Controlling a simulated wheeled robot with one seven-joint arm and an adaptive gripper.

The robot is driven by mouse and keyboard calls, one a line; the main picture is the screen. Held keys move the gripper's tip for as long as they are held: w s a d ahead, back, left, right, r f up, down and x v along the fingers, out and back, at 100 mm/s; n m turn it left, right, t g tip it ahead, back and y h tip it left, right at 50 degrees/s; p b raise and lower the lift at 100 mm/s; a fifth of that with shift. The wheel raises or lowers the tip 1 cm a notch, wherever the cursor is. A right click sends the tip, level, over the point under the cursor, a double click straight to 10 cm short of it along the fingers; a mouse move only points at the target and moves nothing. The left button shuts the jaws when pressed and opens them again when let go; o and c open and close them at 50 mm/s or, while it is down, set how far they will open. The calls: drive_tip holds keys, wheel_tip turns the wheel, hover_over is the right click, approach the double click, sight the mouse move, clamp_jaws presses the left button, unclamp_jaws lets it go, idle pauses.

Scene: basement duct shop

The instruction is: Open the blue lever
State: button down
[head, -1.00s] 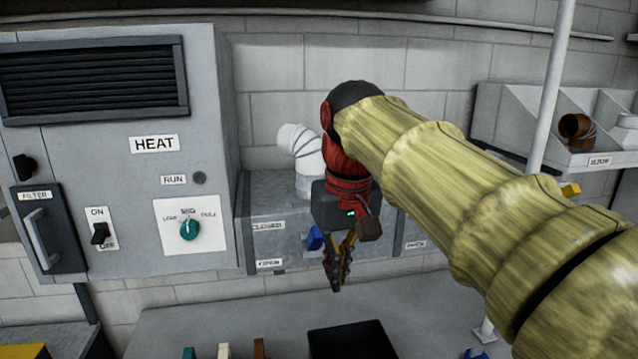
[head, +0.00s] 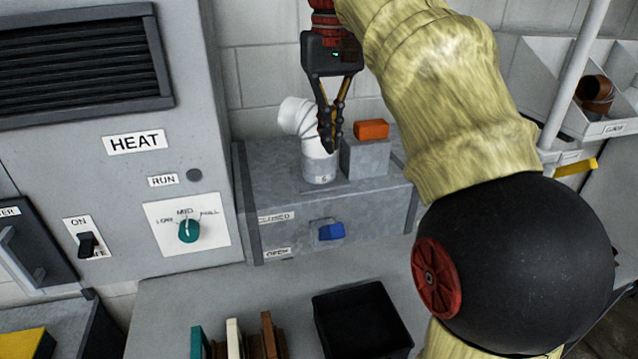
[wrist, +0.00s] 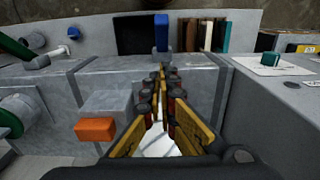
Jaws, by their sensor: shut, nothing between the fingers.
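The blue lever (head: 331,232) sits on a small grey mount on the front of a grey metal duct box, right of the CLOSED label (head: 276,217) and the OPEN label (head: 277,253). I cannot tell exactly which label it lines up with. It also shows in the wrist view (wrist: 161,33), beyond my fingertips. My gripper (head: 328,147) points down above the box, in front of the white elbow pipe, with its fingers shut and empty. It is well above the lever and apart from it. The wrist view shows the fingertips (wrist: 161,72) together.
The white elbow pipe (head: 319,165) rises from the box top. Beside it an orange block (head: 371,129) sits on a grey block. The HEAT cabinet (head: 115,210) stands left. Below are a black bin (head: 362,318) and several upright boards. A white pole (head: 574,85) stands right.

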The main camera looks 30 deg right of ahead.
hover_over(329, 232)
drive_tip(key=w+d, duration=0.4)
drive_tip(key=w, duration=0.2)
wheel_tip(329, 232, down, 10)
drive_tip(key=s+f, duration=0.1)
drive_tip(key=s+a+f, duration=0.1)
drive_tip(key=shift+s+f, duration=0.15)
drive_tip(key=shift+s, duration=0.25)
drive_tip(key=shift+f, duration=0.2)
drive_tip(key=shift+s, duration=0.1)
